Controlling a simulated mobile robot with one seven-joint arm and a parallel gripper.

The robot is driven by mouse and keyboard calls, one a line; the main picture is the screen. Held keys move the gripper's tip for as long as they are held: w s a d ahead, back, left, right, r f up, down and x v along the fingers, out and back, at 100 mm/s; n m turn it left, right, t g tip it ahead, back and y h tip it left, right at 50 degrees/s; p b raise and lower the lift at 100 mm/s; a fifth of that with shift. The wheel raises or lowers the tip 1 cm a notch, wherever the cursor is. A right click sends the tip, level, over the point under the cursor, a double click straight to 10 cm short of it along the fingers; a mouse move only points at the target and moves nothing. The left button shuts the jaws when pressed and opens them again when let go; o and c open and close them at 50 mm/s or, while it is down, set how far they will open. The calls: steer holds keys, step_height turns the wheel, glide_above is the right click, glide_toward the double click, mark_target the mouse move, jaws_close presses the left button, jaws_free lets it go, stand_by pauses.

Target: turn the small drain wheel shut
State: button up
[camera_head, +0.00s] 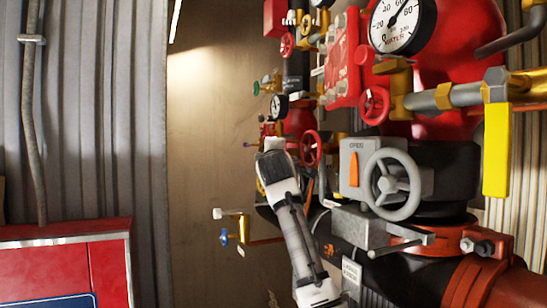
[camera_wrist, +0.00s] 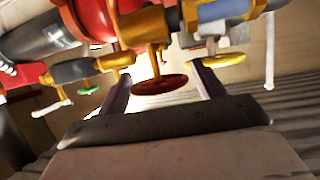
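A small red wheel (camera_wrist: 160,86) on a brass valve is in the middle of the wrist view. My gripper (camera_wrist: 158,76) is open, with one dark finger on each side of this wheel; I cannot tell whether either finger touches it. In the head view my gripper (camera_head: 272,144) is at the end of my white arm, and its fingers are mostly hidden. A red wheel (camera_head: 311,148) shows just right of it there; I cannot tell whether it is the same wheel. No label marks which wheel is the drain wheel.
In the wrist view a yellow wheel (camera_wrist: 223,60) is close by the right finger and a green wheel (camera_wrist: 88,90) is at left. In the head view a large grey handwheel (camera_head: 392,184) and red pipework crowd the right. A blue-handled tap (camera_head: 224,237) is low left.

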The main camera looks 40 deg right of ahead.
steer(key=c, duration=0.7)
steer(key=shift+c, duration=0.2)
steer(key=shift+f+b, duration=0.1)
steer(key=shift+b, duration=0.25)
steer(key=shift+f+m+t+h+b, duration=0.1)
steer(key=shift+m+t+h+b, duration=0.4)
steer(key=shift+t+h+b, duration=0.3)
steer(key=shift+r+m+t+h+b, duration=0.2)
steer(key=shift+m+t+h+b, duration=0.7)
steer(key=shift+m+h, duration=0.45)
steer(key=shift+r+h, duration=0.1)
steer(key=shift+h, duration=0.35)
steer(key=o, duration=1)
